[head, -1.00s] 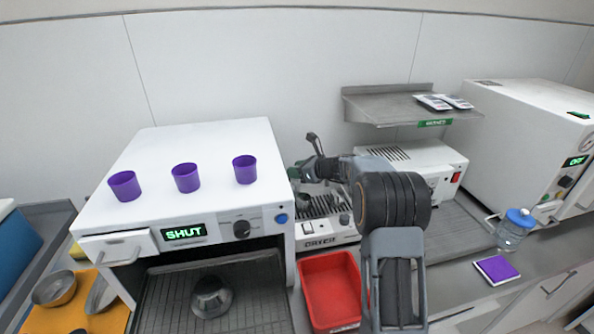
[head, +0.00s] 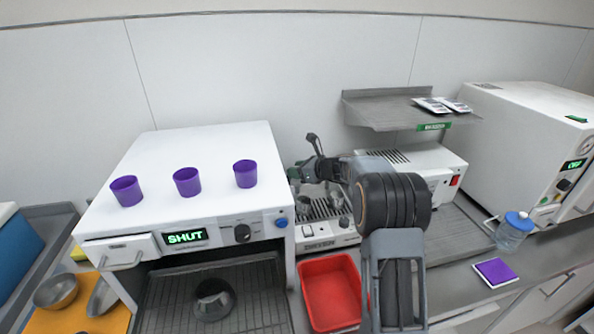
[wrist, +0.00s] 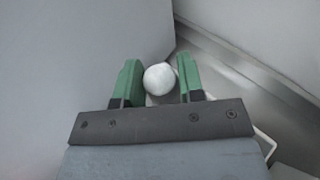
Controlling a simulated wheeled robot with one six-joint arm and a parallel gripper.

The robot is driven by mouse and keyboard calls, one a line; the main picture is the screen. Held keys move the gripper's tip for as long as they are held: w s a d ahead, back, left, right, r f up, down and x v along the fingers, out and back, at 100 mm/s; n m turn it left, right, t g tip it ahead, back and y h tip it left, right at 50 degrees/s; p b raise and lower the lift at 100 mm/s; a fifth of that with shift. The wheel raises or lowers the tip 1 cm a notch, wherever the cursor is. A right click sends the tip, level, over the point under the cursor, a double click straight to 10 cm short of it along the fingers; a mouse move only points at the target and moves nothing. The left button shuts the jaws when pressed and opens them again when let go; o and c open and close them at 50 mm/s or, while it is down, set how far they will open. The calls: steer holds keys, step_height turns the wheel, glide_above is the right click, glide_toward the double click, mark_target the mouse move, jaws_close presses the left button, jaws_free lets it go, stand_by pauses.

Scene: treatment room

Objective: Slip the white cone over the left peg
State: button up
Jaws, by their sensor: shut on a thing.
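In the wrist view, a white rounded thing (wrist: 160,78) sits between the two green fingers of my gripper (wrist: 158,82). It looks like the white cone seen end-on, so its full shape is hidden. My gripper is shut on it. In the head view my gripper (head: 296,174) is partly hidden by my arm, beside the right side of the white oven and above the back of a small grey machine (head: 317,244). The cone cannot be made out there. I cannot make out the left peg in either view.
The white oven (head: 215,140) on the left bears purple cups (head: 187,182) on top. A red bin (head: 331,290) stands in front of the small machine. A shelf (head: 395,115) hangs behind my arm. A blue-lidded jar (head: 513,231) and purple pad (head: 496,271) are at right.

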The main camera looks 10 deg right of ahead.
steer(key=shift+f+b, duration=0.95)
steer(key=shift+f, duration=0.25)
stand_by(0.4)
steer(key=o, duration=0.6)
steer(key=shift+d, duration=0.1)
steer(key=p+v, duration=0.2)
steer(key=v, duration=0.9)
stand_by(0.3)
steer(key=shift+f, duration=0.1)
stand_by(0.4)
